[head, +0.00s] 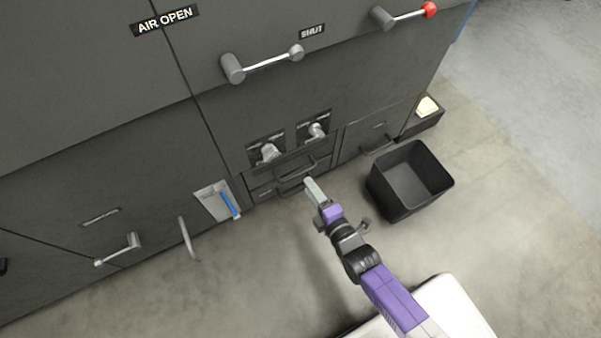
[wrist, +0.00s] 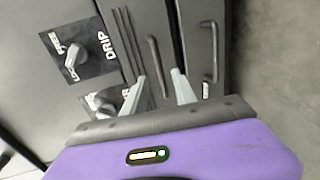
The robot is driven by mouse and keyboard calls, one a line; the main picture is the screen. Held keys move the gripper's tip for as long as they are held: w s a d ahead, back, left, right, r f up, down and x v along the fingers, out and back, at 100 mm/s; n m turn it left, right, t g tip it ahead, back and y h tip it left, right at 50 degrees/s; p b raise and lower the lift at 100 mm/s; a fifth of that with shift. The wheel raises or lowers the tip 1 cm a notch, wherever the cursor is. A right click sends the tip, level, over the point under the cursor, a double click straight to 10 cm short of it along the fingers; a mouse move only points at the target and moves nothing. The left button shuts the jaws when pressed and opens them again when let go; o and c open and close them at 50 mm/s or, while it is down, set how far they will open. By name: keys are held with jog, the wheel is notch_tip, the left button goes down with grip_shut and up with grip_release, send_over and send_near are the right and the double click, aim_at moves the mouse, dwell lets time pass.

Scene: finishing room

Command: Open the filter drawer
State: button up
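Two dark drawers with bar handles sit low in the machine front, one above the other, below two knobs. I cannot read their labels, so I cannot tell which is the filter drawer. In the head view are the upper handle (head: 297,168) and the lower handle (head: 296,187). Both drawers look shut. My gripper (head: 310,182) is in front of them. In the wrist view my gripper (wrist: 159,76) is open, its fingers apart. The upper handle (wrist: 155,57) lies between the fingertips in the picture; contact cannot be told. The lower handle (wrist: 212,48) is right of the fingers.
A black bin (head: 408,180) stands on the floor right of the drawers. Knobs (head: 270,152) stick out above the drawers; one shows beside a DRIP label in the wrist view (wrist: 78,55). A blue-handled item (head: 229,204) is at the left. The floor in front is clear.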

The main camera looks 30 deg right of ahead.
aim_at(300, 173)
jog(key=b+x, duration=0.3)
jog(key=x, duration=0.4)
jog(key=shift+w, duration=0.1)
grip_shut()
dwell(1.3)
